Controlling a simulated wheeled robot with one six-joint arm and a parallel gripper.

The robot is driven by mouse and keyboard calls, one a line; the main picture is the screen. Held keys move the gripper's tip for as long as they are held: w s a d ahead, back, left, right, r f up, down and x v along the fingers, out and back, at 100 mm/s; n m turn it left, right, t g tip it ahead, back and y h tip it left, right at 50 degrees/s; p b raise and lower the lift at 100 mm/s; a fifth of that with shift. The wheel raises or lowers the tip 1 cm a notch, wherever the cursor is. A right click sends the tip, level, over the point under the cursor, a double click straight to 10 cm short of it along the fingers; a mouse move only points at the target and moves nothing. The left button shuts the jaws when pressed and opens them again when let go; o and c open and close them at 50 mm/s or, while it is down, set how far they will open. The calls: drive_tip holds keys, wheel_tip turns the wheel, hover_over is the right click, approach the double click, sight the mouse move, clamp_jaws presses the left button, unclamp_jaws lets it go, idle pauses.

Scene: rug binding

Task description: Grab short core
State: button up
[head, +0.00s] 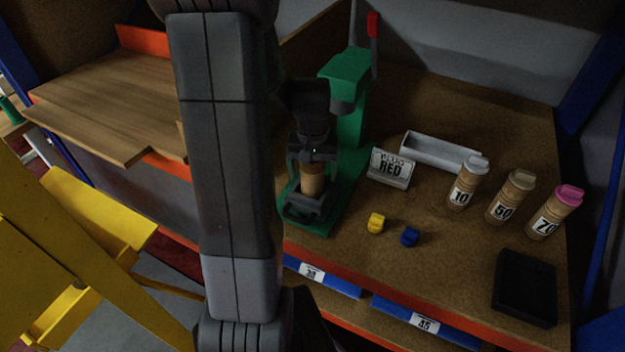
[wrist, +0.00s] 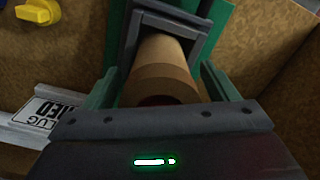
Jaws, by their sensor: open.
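A brown cardboard core (head: 312,181) stands in a dark grey cradle (head: 303,212) at the foot of the green press (head: 349,85). In the wrist view the core (wrist: 164,70) lies straight ahead, with the grey frame around its far end. My gripper (head: 313,160) is open right above the core in the head view. The core's near end is partly hidden by my gripper's dark body in the wrist view. I cannot tell whether the fingers touch the core.
A yellow structure (head: 90,230) is at left.

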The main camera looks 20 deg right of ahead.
drive_tip(key=c, duration=1.2)
drive_tip(key=shift+r, duration=0.15)
